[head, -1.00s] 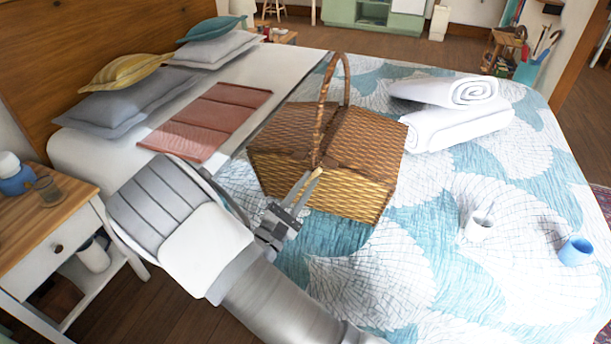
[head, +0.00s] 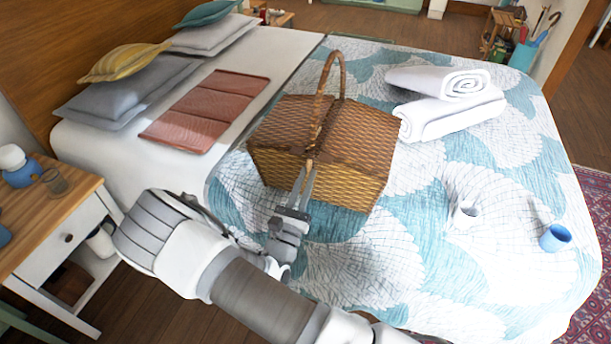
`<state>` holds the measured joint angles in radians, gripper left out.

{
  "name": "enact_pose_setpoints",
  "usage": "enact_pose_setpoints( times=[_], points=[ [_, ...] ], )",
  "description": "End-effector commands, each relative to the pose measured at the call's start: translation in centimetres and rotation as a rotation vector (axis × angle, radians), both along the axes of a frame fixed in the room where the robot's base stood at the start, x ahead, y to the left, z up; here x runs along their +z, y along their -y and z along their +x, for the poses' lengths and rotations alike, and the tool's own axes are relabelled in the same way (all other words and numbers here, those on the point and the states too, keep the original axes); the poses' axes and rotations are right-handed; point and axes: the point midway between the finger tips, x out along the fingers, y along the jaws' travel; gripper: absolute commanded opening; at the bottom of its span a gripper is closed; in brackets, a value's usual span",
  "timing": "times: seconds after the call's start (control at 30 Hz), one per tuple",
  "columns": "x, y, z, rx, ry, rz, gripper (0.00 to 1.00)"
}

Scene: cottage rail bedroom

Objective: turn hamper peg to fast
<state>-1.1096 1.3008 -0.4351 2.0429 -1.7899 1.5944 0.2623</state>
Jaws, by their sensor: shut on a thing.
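The wicker hamper (head: 345,185) stands on the bed, its lids down and its hooped handle upright. The wooden peg (head: 309,163) is at the top of the hamper's near face, below the foot of the handle. My gripper (head: 305,180) reaches up to it from the near side, its fingers shut on the peg. The fingers hide much of the peg, and I cannot tell which way it is turned.
Rolled white towels (head: 450,103) lie right of the hamper. A folded pink cloth (head: 205,112) lies at the left. A nightstand (head: 50,215) stands left of the bed.

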Motion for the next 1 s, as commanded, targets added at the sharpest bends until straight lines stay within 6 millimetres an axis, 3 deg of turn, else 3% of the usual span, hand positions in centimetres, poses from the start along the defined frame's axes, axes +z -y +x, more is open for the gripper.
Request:
enact_pose_setpoints(
  times=[0.43,0.47,0.63,1.0],
  points=[
    [-0.11,-0.03,-0.05,0.001,-0.006,-0.011,0.0],
    [-0.11,-0.03,-0.05,0.0,-0.006,-0.011,0.16],
    [-0.08,-0.01,-0.03,0.001,-0.005,-0.01,0.45],
    [-0.22,-0.16,-0.4,0.001,-0.004,-0.009,0.45]
  ],
)
